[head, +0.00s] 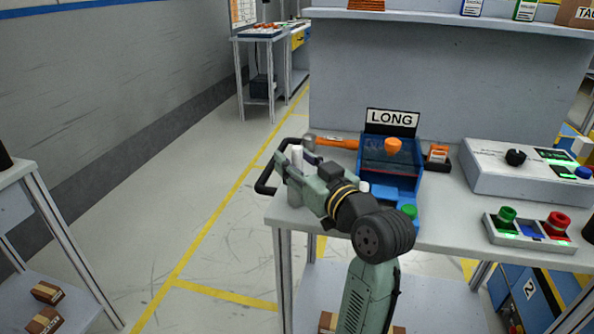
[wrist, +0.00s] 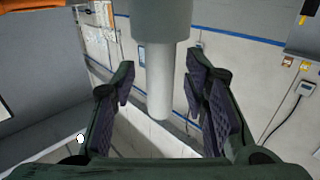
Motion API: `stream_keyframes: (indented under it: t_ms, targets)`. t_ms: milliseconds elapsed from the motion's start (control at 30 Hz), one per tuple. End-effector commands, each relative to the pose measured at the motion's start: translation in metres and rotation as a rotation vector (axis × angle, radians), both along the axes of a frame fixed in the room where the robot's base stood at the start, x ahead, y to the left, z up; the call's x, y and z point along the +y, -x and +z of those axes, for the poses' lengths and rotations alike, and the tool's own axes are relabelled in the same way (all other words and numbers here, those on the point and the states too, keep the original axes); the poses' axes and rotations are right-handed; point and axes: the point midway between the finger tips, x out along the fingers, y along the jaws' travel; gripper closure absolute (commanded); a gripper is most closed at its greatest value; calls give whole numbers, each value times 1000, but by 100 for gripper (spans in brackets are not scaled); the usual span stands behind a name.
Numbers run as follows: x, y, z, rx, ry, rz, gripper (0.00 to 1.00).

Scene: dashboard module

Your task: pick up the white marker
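The white marker (wrist: 160,85) shows in the wrist view as a white cylinder with a wider grey-green part above it. It lies between the two dark padded fingers of my gripper (wrist: 159,103), with a visible gap on each side. In the head view a small white upright piece, which looks like the marker (head: 296,154), shows at my gripper (head: 273,168), by the table's left edge. My gripper is open there, and its body partly hides the marker's lower part. I cannot tell what the marker rests on.
A hammer with an orange handle (head: 337,143) lies just behind my gripper. A blue bin labelled LONG (head: 402,186) stands to its right. Farther right are a grey control box (head: 488,177) and a button panel (head: 533,246). Open floor lies left of the table.

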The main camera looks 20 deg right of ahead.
Motion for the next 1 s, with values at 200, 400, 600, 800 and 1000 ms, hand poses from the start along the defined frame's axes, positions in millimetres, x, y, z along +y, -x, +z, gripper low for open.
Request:
stream_keyframes:
  t_ms: [200, 400, 600, 800, 1000]
  targets:
    - [0, 0, 0, 0, 0, 0, 76]
    - [0, 0, 0, 0, 0, 0, 89]
    - [0, 0, 0, 0, 0, 0, 100]
    - [0, 0, 1, -1, 0, 0, 100]
    - [0, 0, 9, -3, 3, 0, 100]
